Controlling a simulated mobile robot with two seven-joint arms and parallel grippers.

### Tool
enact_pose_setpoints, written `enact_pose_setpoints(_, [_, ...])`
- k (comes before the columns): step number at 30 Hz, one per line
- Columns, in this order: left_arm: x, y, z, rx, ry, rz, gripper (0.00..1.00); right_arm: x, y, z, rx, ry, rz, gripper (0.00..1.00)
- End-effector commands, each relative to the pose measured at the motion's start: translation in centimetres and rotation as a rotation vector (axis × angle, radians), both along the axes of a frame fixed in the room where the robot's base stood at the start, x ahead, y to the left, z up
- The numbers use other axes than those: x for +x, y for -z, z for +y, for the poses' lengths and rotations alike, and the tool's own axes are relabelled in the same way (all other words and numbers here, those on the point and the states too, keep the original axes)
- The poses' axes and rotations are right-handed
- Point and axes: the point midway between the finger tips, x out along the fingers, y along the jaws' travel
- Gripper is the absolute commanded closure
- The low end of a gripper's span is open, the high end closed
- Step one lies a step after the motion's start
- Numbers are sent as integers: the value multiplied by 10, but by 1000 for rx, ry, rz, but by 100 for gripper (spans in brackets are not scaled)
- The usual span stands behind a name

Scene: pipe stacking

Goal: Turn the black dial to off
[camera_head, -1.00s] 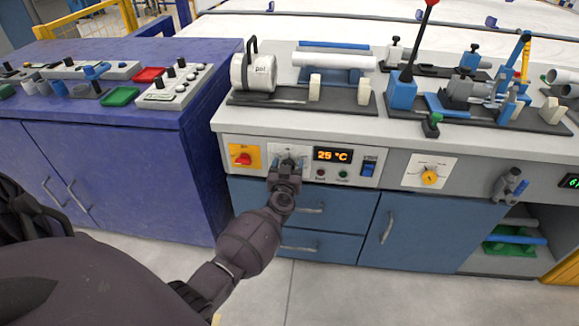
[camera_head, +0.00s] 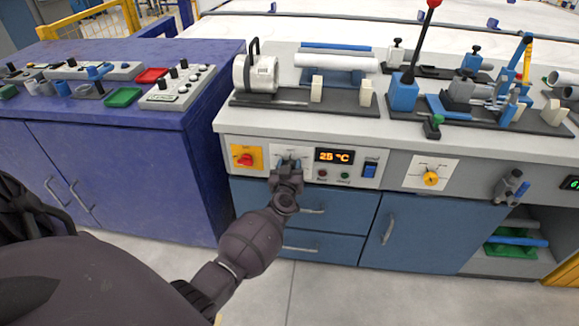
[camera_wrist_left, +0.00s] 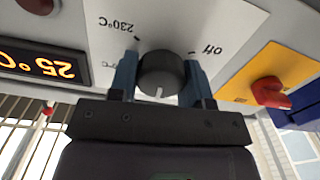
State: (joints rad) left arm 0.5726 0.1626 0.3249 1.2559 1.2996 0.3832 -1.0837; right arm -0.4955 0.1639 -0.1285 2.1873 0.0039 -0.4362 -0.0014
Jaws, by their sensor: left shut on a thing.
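The black dial (camera_wrist_left: 160,75) sits on a white plate (camera_wrist_left: 205,20) in the left wrist view, which shows the panel upside down. Its white mark points toward the picture bottom, away from the "off" label (camera_wrist_left: 212,50) at upper right. A "230°C" label (camera_wrist_left: 116,24) is at upper left; another temperature label is partly covered. My left gripper (camera_head: 289,166) is at this plate in the head view and hides most of the dial. Its two blue fingers are shut on opposite sides of the dial. My right gripper is not in view.
Beside the dial are a red switch on a yellow plate (camera_head: 245,158) and an orange display (camera_head: 334,156) reading 25 °C. Drawers with handles (camera_head: 312,211) lie below.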

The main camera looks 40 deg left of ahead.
Motion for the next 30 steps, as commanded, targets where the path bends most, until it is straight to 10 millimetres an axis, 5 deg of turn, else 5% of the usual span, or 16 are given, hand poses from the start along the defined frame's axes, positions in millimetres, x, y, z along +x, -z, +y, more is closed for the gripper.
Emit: enact_pose_setpoints(30, [-2, 4, 2, -792, -2, -483, 79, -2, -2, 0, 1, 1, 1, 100])
